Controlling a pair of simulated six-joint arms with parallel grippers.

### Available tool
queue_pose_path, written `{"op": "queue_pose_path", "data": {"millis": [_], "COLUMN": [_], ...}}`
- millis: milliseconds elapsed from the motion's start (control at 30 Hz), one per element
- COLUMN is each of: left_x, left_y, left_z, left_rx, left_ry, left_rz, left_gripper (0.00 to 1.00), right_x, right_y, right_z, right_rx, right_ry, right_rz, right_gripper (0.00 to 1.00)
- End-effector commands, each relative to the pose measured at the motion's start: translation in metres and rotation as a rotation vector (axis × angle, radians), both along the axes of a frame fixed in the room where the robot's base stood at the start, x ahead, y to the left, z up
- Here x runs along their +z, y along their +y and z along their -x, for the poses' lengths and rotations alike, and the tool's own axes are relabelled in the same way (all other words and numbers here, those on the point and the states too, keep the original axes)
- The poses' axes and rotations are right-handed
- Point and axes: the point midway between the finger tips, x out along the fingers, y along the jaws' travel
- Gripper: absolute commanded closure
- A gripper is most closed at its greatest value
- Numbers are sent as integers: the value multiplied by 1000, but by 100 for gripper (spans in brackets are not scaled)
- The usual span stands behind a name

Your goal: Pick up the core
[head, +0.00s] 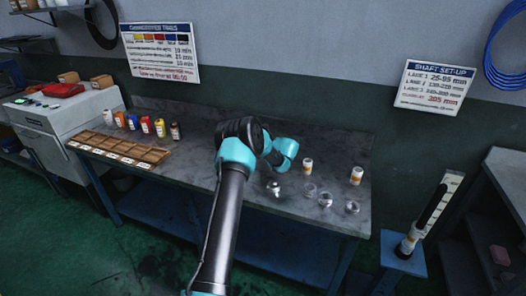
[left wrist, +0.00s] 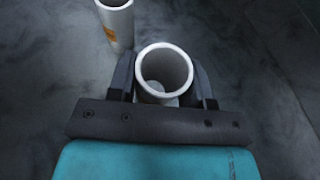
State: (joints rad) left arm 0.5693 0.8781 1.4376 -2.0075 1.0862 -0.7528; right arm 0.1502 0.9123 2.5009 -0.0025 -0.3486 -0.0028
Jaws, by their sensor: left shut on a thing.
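In the left wrist view a white hollow core (left wrist: 165,98) stands between the two dark fingers of my left gripper (left wrist: 164,84). The gripper is shut on it, and I look down into its open end. A second white core (left wrist: 118,28) with an orange label stands just beyond, to the upper left, apart from the gripper. In the head view two white cores with orange marks show on the bench, one near my teal wrist (head: 307,166) and one farther right (head: 356,175). The left fingertips are hard to make out there. My right gripper is not in view.
Several clear round pieces (head: 325,199) lie on the grey workbench (head: 200,172) near its front right. A wooden compartment tray (head: 117,150) and several coloured bottles (head: 146,124) are at its left. A stand with a dark upright shaft (head: 430,210) is right of the bench.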

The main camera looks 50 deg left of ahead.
Motion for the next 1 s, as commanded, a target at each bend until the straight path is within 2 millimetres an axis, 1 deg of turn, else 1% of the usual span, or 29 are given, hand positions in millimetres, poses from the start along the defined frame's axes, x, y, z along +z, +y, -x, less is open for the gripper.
{"op": "queue_pose_path", "data": {"millis": [33,267,500,700,833,1000], "left_x": [-2,2,7,10,11,11], "left_y": [-6,-36,-75,-103,-113,-119], "left_z": [5,30,66,90,100,105], "left_rx": [-2,-3,-3,-2,-1,-1], "left_ry": [4,5,5,4,3,3], "left_rz": [4,4,4,3,3,3], "left_gripper": [78,78,78,78,78,78], "right_x": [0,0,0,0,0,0], "right_y": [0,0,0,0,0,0], "right_z": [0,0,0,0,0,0], "right_rx": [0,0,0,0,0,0], "right_ry": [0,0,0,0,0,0], "right_rz": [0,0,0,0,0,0], "right_gripper": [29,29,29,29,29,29]}}
